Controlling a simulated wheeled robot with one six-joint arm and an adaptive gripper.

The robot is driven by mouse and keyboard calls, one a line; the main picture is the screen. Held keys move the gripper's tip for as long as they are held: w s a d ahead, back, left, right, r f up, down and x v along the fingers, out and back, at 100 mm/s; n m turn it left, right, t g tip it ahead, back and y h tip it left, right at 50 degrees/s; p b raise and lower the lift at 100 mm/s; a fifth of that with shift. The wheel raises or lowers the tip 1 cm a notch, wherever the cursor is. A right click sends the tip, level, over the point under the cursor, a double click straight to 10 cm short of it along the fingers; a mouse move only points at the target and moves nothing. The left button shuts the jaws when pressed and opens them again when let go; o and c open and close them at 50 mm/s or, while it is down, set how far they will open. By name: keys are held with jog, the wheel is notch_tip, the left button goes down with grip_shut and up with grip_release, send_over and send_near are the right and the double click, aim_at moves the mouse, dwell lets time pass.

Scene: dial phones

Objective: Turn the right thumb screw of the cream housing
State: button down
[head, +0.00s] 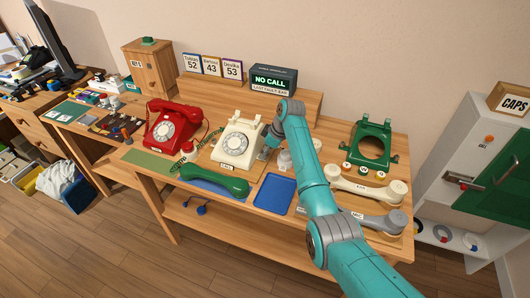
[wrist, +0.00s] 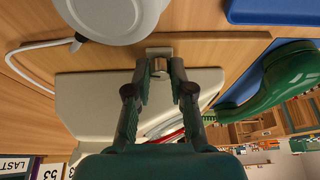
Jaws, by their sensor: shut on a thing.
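The cream housing (head: 240,138) of a dial phone stands on the bench in the head view, with its dial facing front. It also shows in the wrist view (wrist: 90,103) as a pale slab under the fingers. My gripper (head: 264,154) is at its right side in the head view. In the wrist view my gripper (wrist: 160,66) has its two fingers on either side of a small metal thumb screw (wrist: 160,65) at the housing's edge, and it is shut on the screw. The arm hides part of this side in the head view, and the screw's turn cannot be read.
A grey-white round object (wrist: 110,15) with a white cord is close to the fingers. A green handset (head: 213,181) and a blue tray (head: 275,194) lie in front. A red phone (head: 172,127) stands left, a green housing (head: 371,145) right. A display reads NO CALL (head: 271,80).

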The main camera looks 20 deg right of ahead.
jog(key=m+h, duration=0.1)
jog(key=m, duration=0.2)
jog(key=m+t+h, duration=0.1)
jog(key=m, duration=0.2)
jog(key=shift+s+a, duration=0.1)
jog(key=shift+m, duration=0.3)
dwell(0.3)
jog(key=c, duration=1)
grip_release()
jog(key=v, duration=0.8)
jog(key=shift+s, duration=0.15)
